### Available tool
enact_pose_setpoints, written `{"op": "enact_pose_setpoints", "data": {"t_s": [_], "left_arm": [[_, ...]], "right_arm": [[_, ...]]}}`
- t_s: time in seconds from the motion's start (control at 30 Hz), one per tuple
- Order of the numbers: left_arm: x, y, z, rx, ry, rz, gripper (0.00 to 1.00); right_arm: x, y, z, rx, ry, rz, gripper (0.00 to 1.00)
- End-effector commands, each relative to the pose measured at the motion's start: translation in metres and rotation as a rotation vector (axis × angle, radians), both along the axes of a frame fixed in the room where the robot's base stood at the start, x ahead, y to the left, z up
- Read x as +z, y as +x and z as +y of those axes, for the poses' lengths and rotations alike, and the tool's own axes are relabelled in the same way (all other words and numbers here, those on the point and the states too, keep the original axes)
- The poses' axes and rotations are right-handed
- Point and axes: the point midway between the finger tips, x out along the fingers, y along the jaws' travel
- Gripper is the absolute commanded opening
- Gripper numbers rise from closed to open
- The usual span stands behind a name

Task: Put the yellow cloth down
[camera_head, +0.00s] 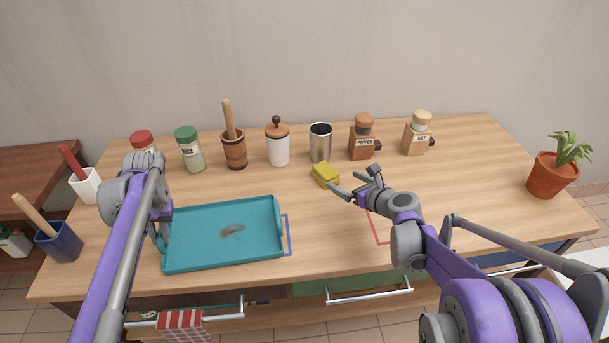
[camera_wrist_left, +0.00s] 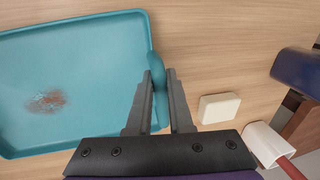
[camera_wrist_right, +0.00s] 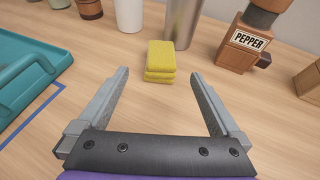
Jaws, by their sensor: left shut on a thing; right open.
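The yellow cloth (camera_head: 326,174) is a small folded block lying on the wooden table in front of the metal cup. In the right wrist view the cloth (camera_wrist_right: 160,62) sits on the table just beyond the fingertips. My right gripper (camera_head: 357,183) is open, with its fingers apart and nothing between them; the cloth is ahead of it (camera_wrist_right: 160,85). My left gripper (camera_wrist_left: 160,75) is shut on the side handle of the teal tray (camera_wrist_left: 75,80). The tray (camera_head: 262,205) lies on the table at the left and has a reddish-brown stain inside.
Behind the cloth stand a metal cup (camera_head: 320,143), a pepper mill (camera_head: 363,140), a salt mill (camera_head: 417,135) and a white jar (camera_head: 278,147). A potted plant (camera_head: 553,175) stands at the right. A white block (camera_wrist_left: 219,107) lies beside the tray. The table's right middle is clear.

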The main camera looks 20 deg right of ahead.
Motion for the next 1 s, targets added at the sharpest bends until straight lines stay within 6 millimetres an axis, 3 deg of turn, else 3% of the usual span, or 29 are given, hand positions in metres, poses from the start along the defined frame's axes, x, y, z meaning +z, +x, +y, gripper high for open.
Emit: {"op": "enact_pose_setpoints", "data": {"t_s": [0.13, 0.4, 0.67, 1.0], "left_arm": [[0.000, 0.000, 0.000, 0.000, 0.000, 0.000, 0.00], [0.000, 0.000, 0.000, 0.000, 0.000, 0.000, 0.00], [0.000, 0.000, 0.000, 0.000, 0.000, 0.000, 0.00], [0.000, 0.000, 0.000, 0.000, 0.000, 0.000, 0.00]], "right_arm": [[-0.003, 0.007, 0.002, 0.002, 0.001, 0.000, 1.00], [-0.021, 0.049, 0.009, 0.002, 0.001, 0.000, 1.00], [-0.029, 0.068, 0.010, 0.000, 0.000, 0.000, 1.00], [-0.046, 0.107, 0.015, 0.000, 0.000, 0.000, 1.00]]}}
